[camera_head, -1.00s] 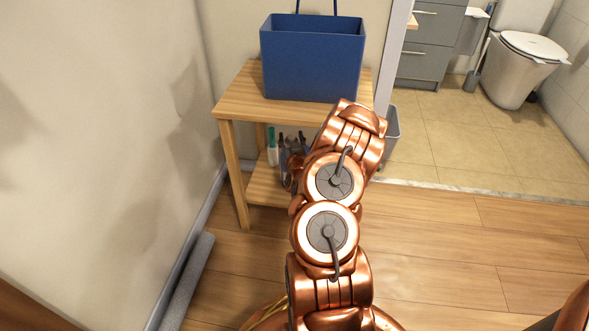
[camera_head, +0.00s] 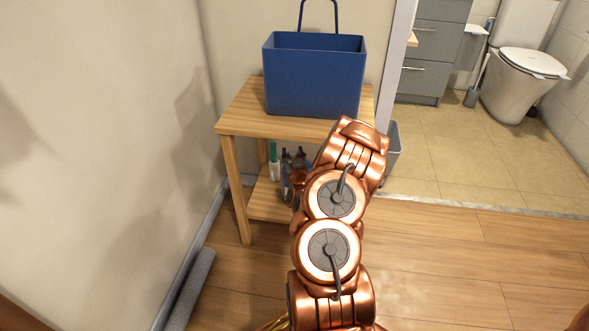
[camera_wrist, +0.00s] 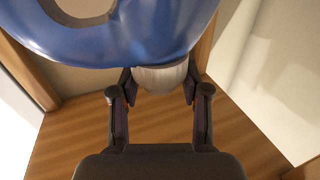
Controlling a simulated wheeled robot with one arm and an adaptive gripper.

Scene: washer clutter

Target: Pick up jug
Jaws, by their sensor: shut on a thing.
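In the wrist view a blue jug (camera_wrist: 140,40) with a handle hole fills the top of the picture. A pale, whitish cap or neck (camera_wrist: 160,78) sticks out below it. My gripper (camera_wrist: 159,84) has one dark finger on each side of this pale part and is shut on it. The jug's far side is out of frame. In the head view my arm hides the gripper, and I cannot clearly make out the jug there.
A small wooden table (camera_head: 237,120) stands against the wall with a blue basket (camera_head: 312,85) on top. Several bottles, including a white and green one (camera_head: 274,162), stand on its lower shelf. A grey bin (camera_head: 393,145) is to the right. Floor is clear to the right.

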